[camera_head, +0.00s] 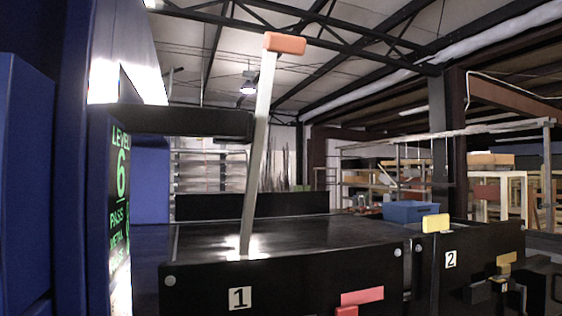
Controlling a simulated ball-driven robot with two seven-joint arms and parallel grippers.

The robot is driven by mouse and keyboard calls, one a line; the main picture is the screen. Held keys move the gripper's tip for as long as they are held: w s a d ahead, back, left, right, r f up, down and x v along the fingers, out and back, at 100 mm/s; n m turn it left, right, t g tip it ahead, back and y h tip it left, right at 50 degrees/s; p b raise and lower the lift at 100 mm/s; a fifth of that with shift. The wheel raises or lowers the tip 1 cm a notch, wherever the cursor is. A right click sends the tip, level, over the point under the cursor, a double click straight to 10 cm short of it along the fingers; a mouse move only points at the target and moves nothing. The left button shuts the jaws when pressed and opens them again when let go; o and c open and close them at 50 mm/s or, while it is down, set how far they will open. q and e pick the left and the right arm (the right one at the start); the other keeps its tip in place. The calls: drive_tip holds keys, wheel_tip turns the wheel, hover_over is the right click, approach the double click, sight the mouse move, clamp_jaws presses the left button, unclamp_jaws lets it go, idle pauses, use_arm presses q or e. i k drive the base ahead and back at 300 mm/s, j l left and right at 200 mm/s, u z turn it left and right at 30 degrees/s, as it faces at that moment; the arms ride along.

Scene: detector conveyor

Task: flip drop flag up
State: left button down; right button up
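A tall, pale flag post (258,150) rises from near the front edge of the black conveyor, behind the panel marked 1. It leans slightly right at the top and ends in an orange block (285,43). A red block (361,296) is low on the front, right of the 1. A yellow block (436,223) stands at the top edge near the 2. Another orange-yellow block (504,262) is farther right. I cannot tell from the view which of these is the drop flag. Neither of my grippers is in view.
The black conveyor top (300,235) is mostly bare. Shelving is behind at right.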

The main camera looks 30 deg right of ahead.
sight(274, 43)
drive_tip(key=k+j, duration=0.65)
drive_tip(key=k+j+z, duration=0.05)
drive_tip(key=k, duration=0.05)
